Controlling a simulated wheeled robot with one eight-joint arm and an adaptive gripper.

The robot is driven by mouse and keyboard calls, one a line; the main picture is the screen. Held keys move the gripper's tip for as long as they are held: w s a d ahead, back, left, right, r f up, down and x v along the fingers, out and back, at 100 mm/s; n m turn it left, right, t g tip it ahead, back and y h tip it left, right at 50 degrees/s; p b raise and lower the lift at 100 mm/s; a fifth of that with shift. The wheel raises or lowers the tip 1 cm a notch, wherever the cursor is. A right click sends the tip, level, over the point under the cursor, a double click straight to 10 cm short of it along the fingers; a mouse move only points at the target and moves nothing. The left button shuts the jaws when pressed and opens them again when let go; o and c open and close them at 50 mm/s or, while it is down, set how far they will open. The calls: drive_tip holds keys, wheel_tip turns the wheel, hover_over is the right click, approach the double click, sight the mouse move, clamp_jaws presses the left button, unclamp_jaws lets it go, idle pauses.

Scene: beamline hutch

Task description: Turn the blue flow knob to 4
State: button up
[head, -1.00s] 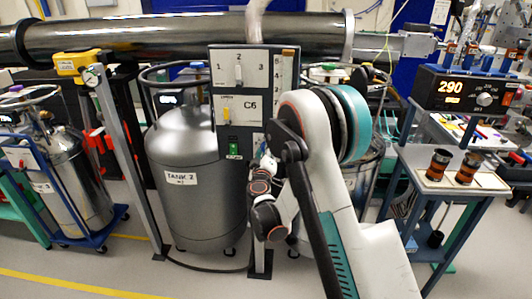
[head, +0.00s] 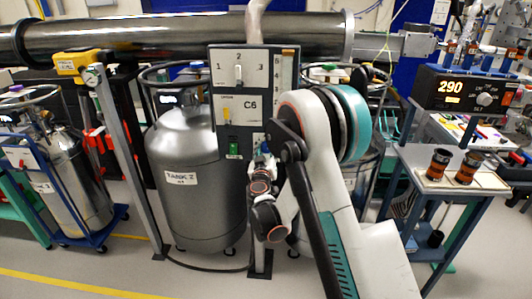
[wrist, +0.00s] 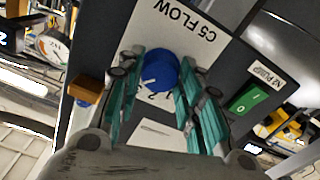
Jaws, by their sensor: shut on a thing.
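The blue flow knob (wrist: 158,69) sits on a white plate marked C5 FLOW (wrist: 178,22) in the wrist view. My gripper (wrist: 157,82) has its teal fingers on either side of the knob and is shut on it. A white pointer mark shows on the knob's lower left edge. Small scale digits, seemingly 1 and 2, show just below the knob between the fingers; the rest of the scale is hidden. In the head view my arm covers most of the knob's area, and my gripper (head: 262,160) is small at the panel's lower right.
The grey panel (head: 226,138) carries a C6 lever and a three-position switch above. A green switch (wrist: 243,99) marked N2 PUMP is close to the right finger. A brown block (wrist: 85,90) is left of the fingers. Tank 2 (head: 182,150) stands left of the panel.

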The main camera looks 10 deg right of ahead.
idle(0.4)
drive_tip(key=o, duration=1.1)
drive_tip(key=shift+c, duration=0.2)
drive_tip(key=v, duration=0.7)
drive_tip(key=shift+s, duration=0.25)
